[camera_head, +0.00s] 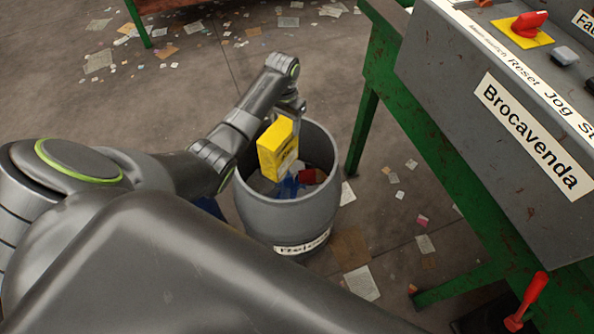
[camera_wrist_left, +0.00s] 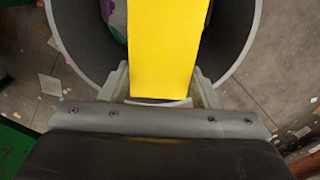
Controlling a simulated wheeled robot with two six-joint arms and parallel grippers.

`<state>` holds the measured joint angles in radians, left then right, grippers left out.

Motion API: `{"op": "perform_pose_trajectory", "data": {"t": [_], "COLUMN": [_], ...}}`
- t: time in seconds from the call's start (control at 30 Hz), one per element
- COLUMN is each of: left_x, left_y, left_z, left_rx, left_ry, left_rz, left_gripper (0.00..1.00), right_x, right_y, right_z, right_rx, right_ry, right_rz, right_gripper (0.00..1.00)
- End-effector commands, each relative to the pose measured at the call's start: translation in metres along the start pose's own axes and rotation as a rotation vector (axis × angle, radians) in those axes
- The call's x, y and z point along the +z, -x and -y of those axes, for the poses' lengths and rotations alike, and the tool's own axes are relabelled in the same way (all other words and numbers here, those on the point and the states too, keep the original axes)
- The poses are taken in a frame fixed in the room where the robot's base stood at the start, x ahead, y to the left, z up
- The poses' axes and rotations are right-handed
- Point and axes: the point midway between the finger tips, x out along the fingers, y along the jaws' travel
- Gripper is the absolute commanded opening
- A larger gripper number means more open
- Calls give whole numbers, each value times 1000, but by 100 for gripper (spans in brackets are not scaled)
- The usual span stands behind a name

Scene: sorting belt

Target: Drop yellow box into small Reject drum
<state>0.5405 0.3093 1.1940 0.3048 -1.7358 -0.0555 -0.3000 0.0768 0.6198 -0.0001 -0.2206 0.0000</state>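The yellow box (camera_head: 277,150) is held by my left gripper (camera_head: 290,118) over the mouth of the grey drum (camera_head: 280,222) in the head view. The drum has a label reading "Reject" near its base. In the left wrist view the yellow box (camera_wrist_left: 168,50) sits between the two fingers of my left gripper (camera_wrist_left: 165,90), with the drum rim (camera_wrist_left: 72,52) around it. Inside the drum lie red, blue and pale items, partly hidden by the box. My right gripper is not in view.
A green metal frame (camera_head: 455,165) carries a grey control panel (camera_head: 480,75) labelled "Brocavenda", right of the drum. A red lever (camera_head: 530,298) stands at lower right. Scraps of paper (camera_head: 362,282) litter the floor. Another green-legged stand (camera_head: 138,22) is at the upper left.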

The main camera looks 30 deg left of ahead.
Motion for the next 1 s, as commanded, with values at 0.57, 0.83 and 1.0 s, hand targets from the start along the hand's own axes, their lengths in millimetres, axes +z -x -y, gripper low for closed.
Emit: {"op": "perform_pose_trajectory", "data": {"t": [0.57, 0.83, 1.0], "left_x": [-1, -1, -1], "left_y": [10, 68, 113], "left_z": [0, 1, 0], "left_rx": [-1, -3, -2], "left_ry": [0, -1, 0], "left_rz": [-2, -5, -4], "left_gripper": [79, 79, 79], "right_x": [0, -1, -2], "right_y": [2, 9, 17], "right_z": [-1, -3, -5], "right_rx": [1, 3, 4], "right_ry": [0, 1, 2], "right_rz": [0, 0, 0], "right_gripper": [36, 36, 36]}}
